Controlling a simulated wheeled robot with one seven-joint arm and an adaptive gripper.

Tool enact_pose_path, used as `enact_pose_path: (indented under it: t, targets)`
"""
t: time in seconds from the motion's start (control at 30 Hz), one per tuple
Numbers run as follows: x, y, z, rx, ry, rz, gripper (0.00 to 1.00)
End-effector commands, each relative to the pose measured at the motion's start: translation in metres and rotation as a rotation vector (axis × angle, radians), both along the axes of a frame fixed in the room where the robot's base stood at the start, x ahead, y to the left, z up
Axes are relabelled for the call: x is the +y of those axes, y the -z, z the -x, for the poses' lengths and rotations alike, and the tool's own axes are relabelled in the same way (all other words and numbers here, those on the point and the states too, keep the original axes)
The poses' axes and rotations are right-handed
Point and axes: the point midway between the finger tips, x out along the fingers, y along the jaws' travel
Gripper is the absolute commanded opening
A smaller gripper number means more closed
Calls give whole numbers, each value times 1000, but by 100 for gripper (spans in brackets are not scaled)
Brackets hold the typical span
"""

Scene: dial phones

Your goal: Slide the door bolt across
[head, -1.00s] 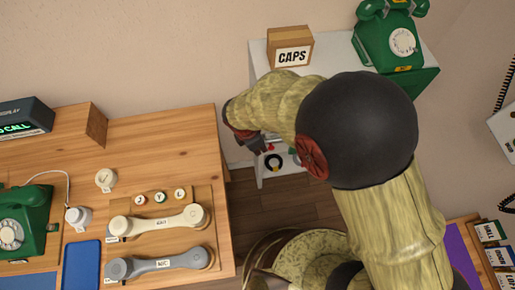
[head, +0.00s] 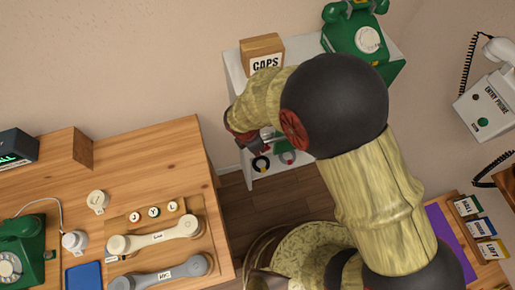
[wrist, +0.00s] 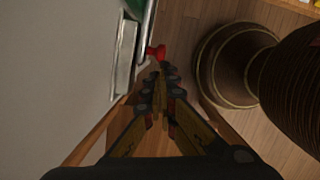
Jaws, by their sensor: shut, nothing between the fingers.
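My gripper (wrist: 161,82) is shut and empty in the wrist view. Its fingertips are close to a small red knob (wrist: 156,52), which sits at the edge of a grey metal plate (wrist: 123,55) with a green strip beside it. I cannot tell whether the fingertips touch the knob. No door bolt can be made out for certain; the knob may be part of it. In the head view my gripper (head: 250,144) is at the front of the white stand (head: 236,85), largely covered by my arm.
A black ring (head: 261,164) shows below my gripper. A CAPS box (head: 262,52) and a green dial phone (head: 355,35) stand on top of the stand. A wooden desk (head: 150,150) with handsets is at left. An entry phone (head: 487,105) hangs on the right wall.

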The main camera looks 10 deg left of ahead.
Motion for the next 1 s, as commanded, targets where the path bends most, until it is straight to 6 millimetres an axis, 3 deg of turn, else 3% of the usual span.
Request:
enact_pose_path:
  t: [0.17,0.5,0.7,1.0]
  targets:
    - [3,-13,1,-2,0,-1,0]
    - [15,-78,11,-4,-1,-3,0]
    - [19,-106,16,-1,-1,-1,0]
    - [21,-116,19,1,0,1,0]
